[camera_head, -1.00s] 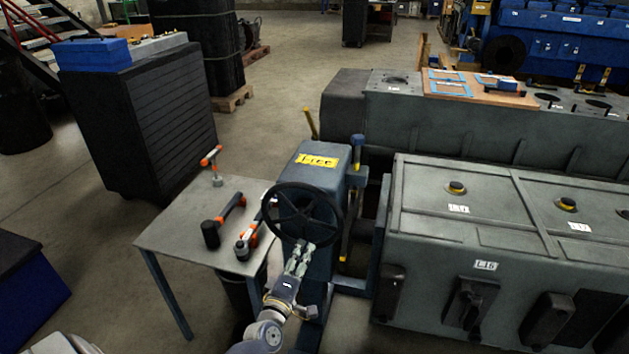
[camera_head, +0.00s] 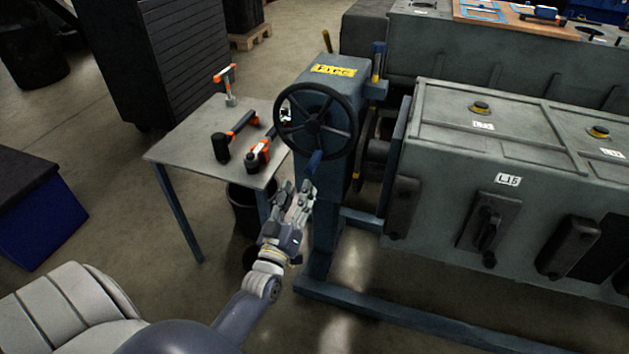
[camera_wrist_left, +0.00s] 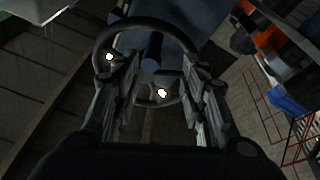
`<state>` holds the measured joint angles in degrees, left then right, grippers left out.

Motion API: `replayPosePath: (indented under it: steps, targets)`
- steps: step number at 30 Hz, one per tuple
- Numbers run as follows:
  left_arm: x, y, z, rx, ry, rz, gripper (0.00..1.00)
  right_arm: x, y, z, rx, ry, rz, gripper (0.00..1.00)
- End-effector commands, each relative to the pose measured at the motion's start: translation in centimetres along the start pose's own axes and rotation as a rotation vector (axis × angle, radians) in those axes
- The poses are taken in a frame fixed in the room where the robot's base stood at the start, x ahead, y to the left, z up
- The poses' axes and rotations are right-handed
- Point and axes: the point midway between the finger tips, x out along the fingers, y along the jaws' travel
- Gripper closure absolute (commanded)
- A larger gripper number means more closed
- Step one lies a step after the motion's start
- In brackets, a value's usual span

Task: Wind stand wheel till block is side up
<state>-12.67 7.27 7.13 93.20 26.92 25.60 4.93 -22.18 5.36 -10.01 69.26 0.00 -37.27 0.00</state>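The stand wheel (camera_head: 341,136) is a dark spoked handwheel on the front of the blue stand head (camera_head: 331,189). The grey block (camera_head: 456,150) is to the right of the stand; a labelled face with covers is towards me. My right gripper is out of view.
The stand's blue foot (camera_head: 400,310) runs along the floor. A blue box (camera_head: 40,215) is at left.

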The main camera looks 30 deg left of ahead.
Motion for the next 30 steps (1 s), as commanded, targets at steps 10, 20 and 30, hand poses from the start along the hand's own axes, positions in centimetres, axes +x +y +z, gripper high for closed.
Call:
replayPosePath:
  steps: [10, 20, 30]
  targets:
    - [-2.3, 0.0, 1.3, 0.428, 0.107, 0.055, 0.60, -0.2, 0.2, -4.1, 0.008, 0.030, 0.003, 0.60]
    - [1.7, 0.5, 0.6, 0.443, 0.114, 0.058, 0.60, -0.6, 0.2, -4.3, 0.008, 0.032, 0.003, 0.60]
    - [7.2, 0.8, 0.2, 0.441, 0.110, 0.057, 0.60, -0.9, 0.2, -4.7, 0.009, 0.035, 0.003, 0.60]
